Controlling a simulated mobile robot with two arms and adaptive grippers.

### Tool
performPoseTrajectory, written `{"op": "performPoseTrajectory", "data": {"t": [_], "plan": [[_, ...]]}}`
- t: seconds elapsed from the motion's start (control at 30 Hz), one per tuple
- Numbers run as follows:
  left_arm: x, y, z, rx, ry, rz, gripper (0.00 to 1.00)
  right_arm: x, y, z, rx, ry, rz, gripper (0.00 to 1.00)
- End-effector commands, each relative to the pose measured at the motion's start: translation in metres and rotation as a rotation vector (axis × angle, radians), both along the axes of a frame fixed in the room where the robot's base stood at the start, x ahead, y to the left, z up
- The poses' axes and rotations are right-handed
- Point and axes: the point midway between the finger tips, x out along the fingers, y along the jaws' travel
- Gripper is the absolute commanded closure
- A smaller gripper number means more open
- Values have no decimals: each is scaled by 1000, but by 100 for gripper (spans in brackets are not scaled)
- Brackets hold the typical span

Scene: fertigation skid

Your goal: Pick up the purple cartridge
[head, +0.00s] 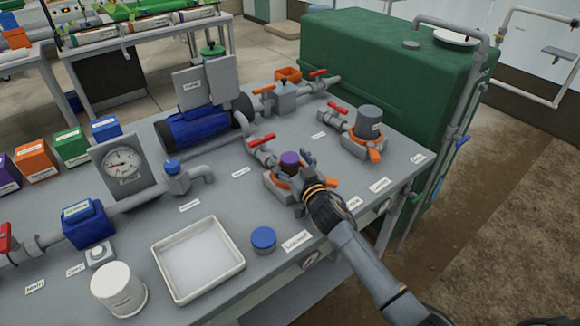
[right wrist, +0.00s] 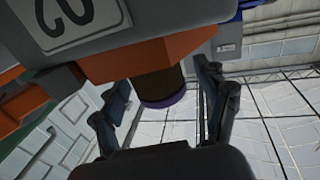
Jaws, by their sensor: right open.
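The purple cartridge (head: 291,160) stands upright in a grey holder (head: 276,188) with orange parts, near the middle right of the bench in the head view. My right gripper (head: 302,172) is right beside it, on its near right side. In the right wrist view the cartridge (right wrist: 162,98) shows a dark brown body and a purple rim. It lies between the two spread fingers of my right gripper (right wrist: 166,90), with gaps visible on both sides. The lower part of the cartridge is hidden in the holder. My left gripper is not in view.
A second holder with a grey cylinder (head: 368,122) stands behind right. Red-handled valves (head: 262,140) and pipes are close behind the cartridge. A blue cap (head: 263,238), a white tray (head: 198,258) and a white tub (head: 118,289) occupy the front of the bench (head: 225,205).

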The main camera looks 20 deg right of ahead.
Motion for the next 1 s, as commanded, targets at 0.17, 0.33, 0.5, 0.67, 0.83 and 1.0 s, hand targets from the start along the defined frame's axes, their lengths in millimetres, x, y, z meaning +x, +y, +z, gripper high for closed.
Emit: {"op": "performPoseTrajectory", "data": {"t": [0.17,0.33,0.5,0.67,0.83,1.0], "plan": [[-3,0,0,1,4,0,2,0,0,0,1,0,0,50],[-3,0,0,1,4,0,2,0,0,0,1,0,0,85],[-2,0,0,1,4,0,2,0,0,0,1,-1,0,88],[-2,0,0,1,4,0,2,0,0,3,1,-2,0,88],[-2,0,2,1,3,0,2,0,0,17,0,-4,1,88],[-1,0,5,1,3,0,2,-8,2,42,0,-4,2,88]]}}
